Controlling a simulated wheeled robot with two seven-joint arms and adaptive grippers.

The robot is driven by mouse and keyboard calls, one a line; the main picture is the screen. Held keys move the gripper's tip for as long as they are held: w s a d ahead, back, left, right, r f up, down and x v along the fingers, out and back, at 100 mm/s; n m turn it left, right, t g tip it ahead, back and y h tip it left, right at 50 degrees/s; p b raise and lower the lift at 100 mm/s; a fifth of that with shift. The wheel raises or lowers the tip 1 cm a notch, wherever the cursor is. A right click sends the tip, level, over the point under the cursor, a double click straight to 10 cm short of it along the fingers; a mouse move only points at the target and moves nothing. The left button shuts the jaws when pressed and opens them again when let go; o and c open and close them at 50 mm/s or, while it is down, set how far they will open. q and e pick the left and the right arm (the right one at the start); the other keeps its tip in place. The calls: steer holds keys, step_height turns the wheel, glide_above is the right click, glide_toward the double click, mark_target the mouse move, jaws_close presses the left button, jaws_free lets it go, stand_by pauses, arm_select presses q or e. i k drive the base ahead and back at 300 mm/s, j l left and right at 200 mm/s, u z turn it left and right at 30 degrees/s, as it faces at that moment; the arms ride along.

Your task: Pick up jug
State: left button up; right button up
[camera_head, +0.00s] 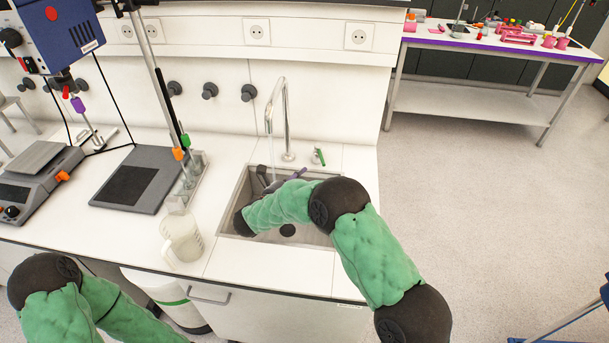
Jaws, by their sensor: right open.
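A clear, pale jug (183,238) stands upright on the white counter, near its front edge and left of the sink. My right gripper (280,179) is over the sink basin, behind my green forearm, and is partly hidden by it. It looks open, with nothing seen between its fingers. It is to the right of the jug and farther back, clearly apart from it. My left arm shows at the lower left, below the counter edge; its gripper is out of view.
The sink (244,192) has a tall metal tap (286,120) behind it. A scale (38,172) is farther left. White counter is bare right in front of the sink.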

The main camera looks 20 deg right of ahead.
mark_target(180, 230)
steer(key=k+j, duration=0.2)
steer(key=j, duration=0.15)
steer(key=k+j, duration=0.15)
steer(key=j, duration=0.25)
steer(key=k+j, duration=0.2)
steer(key=j, duration=0.15)
steer(key=k+j, duration=0.15)
steer(key=j, duration=0.2)
steer(key=k+j, duration=0.2)
steer(key=j, duration=0.15)
